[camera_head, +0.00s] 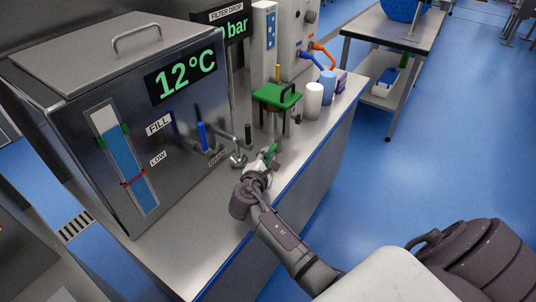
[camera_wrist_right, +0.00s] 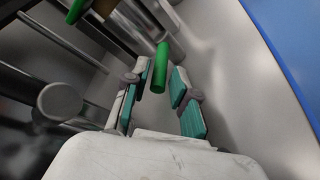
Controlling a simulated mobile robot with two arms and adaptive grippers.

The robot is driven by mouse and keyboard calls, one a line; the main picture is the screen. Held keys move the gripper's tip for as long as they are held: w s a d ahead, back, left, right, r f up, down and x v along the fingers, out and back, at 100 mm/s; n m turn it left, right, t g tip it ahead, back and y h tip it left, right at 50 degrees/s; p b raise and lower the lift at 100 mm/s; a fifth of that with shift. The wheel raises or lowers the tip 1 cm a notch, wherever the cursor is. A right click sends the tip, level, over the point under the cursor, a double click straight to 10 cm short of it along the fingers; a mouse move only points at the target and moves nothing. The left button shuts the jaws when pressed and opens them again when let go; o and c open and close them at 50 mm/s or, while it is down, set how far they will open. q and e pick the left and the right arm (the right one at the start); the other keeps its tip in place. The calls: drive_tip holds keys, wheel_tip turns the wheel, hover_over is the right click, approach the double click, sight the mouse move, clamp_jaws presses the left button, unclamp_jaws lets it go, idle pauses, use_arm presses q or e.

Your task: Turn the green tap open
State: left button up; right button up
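The green tap handle (camera_wrist_right: 160,67) is a short green bar in the right wrist view. It lies between the two teal-padded fingers of my right gripper (camera_wrist_right: 160,92), near their tips. The fingers stand apart with gaps beside the handle, so the gripper is open around it. In the head view, my right gripper (camera_head: 262,167) is low over the steel counter, in front of the tank, with green showing at its fingertips. The tap's body is mostly hidden there. My left gripper is in neither view.
A steel tank (camera_head: 95,200) with a 12°C display (camera_head: 181,77) stands left. A blue-handled tap (camera_head: 202,136) and a black-handled tap (camera_head: 248,134) are close by. A green-topped fixture (camera_head: 277,95), a white cup (camera_head: 313,100) and a blue cup (camera_head: 328,86) stand behind.

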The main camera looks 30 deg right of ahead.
drive_tip(key=shift+x, duration=0.75)
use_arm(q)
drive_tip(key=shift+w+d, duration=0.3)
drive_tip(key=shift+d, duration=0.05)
use_arm(e)
clamp_jaws()
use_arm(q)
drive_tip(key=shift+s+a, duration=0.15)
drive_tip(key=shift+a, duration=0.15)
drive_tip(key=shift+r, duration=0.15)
use_arm(e)
drive_tip(key=shift+s, duration=0.1)
